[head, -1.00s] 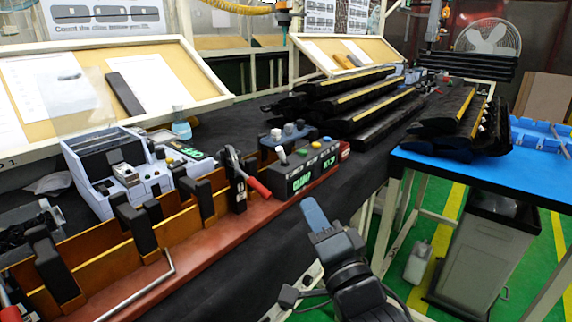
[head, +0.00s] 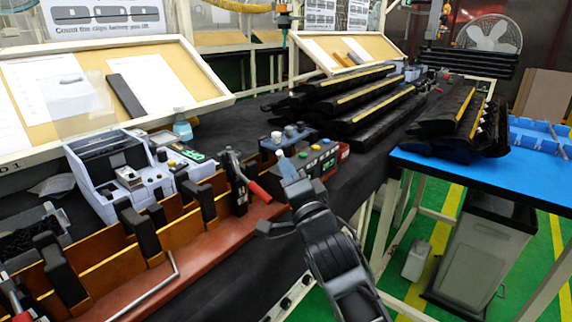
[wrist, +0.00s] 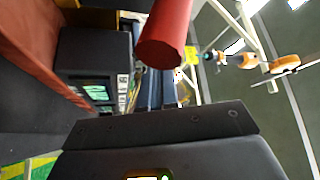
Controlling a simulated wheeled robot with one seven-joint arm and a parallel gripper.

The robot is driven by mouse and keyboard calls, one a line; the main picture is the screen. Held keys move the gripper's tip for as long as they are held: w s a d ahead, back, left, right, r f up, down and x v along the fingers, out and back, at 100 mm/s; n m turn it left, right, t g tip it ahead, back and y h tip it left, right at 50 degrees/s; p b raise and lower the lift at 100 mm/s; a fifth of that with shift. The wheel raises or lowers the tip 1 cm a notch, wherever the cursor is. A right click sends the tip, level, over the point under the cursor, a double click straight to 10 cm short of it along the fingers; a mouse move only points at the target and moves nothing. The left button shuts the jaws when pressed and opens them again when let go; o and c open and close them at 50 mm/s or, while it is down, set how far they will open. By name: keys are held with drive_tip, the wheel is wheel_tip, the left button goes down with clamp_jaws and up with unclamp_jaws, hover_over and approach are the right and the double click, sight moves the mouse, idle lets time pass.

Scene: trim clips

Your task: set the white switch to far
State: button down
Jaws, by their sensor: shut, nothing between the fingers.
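The control box (head: 325,160) with green lettering and a row of buttons stands at the right end of the red-brown fixture. In the wrist view its dark body (wrist: 85,52) and green display lie left of centre. The white switch (head: 280,153) is a short lever at the box's left end, mostly hidden behind my fingertips; its setting and any contact cannot be told. My gripper (head: 287,168) is shut and empty, its blue-grey fingers at the box's front left. In the wrist view the fingers (wrist: 155,90) are partly hidden behind a red handle.
The red clamp handle (head: 257,190) stands just left of my gripper and looms close in the wrist view (wrist: 165,38). Grey knobs (head: 290,130) sit behind the switch. Black trim parts (head: 365,100) are stacked behind the box. A blue table (head: 470,172) is at right.

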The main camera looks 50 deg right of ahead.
drive_tip(key=shift+w+d+r, duration=0.1)
drive_tip(key=shift+w+d, duration=0.15)
drive_tip(key=shift+w, duration=0.25)
